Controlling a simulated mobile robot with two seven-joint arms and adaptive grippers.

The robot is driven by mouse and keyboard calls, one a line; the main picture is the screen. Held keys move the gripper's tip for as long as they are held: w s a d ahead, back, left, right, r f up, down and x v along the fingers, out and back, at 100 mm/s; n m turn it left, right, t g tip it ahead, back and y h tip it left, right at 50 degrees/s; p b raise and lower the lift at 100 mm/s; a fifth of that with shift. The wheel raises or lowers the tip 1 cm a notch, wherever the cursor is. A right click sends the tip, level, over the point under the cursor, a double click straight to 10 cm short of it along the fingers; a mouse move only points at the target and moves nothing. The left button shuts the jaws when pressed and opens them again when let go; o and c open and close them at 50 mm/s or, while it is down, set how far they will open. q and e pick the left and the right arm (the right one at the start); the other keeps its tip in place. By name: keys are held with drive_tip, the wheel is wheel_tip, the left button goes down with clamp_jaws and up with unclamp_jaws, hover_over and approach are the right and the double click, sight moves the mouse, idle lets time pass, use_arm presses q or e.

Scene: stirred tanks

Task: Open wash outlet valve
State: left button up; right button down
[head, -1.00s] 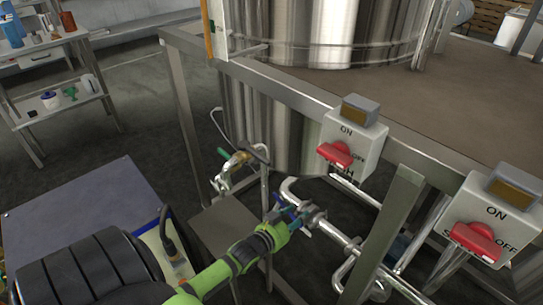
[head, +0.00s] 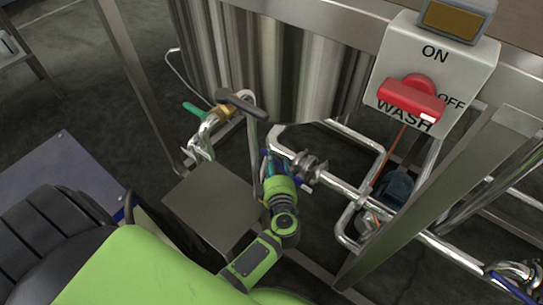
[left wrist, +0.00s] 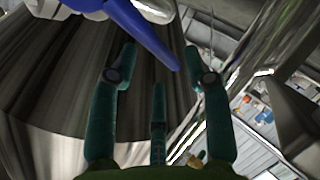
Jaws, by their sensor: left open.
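The wash outlet valve (head: 308,168) sits on the steel pipe below the tank, under the WASH switch box. Its blue handle (left wrist: 135,25) fills the top of the left wrist view, with its tapered end reaching between the fingertips. My left gripper (head: 267,165) is at the pipe just left of the valve body, in front of the tank. In the left wrist view its teal fingers (left wrist: 163,70) are spread, with nothing clamped between them. In the head view the gripper mostly hides the handle. I cannot tell whether a finger touches the handle. My right gripper is not in view.
The WASH box (head: 430,75) with a red switch (head: 412,100) hangs at upper right. A brass valve with a dark handle (head: 240,103) stands left of the gripper. A steel plate (head: 212,205) lies below. A frame leg (head: 440,190) stands right; another blue-handled valve (head: 512,288) is at lower right.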

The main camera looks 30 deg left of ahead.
use_arm(q)
drive_tip(key=x, duration=0.2)
drive_tip(key=shift+w+a+f+b, duration=0.2)
drive_tip(key=shift+w+b, duration=0.05)
drive_tip(key=shift+b, duration=0.05)
drive_tip(key=shift+w+a+f, duration=0.1)
drive_tip(key=shift+w+a, duration=0.3)
drive_tip(key=shift+w, duration=0.15)
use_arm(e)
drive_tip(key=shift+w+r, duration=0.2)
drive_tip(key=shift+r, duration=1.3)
use_arm(q)
clamp_jaws()
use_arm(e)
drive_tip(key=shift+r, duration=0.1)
use_arm(q)
drive_tip(key=p, duration=0.2)
drive_tip(key=f+n+h+p, duration=0.1)
drive_tip(key=p, duration=0.1)
drive_tip(key=shift+a+f+g, duration=0.1)
drive_tip(key=shift+a+g, duration=0.15)
drive_tip(key=shift+g, duration=0.15)
drive_tip(key=shift+w+f+p, duration=0.1)
drive_tip(key=shift+f+p, duration=0.15)
drive_tip(key=shift+p, duration=0.1)
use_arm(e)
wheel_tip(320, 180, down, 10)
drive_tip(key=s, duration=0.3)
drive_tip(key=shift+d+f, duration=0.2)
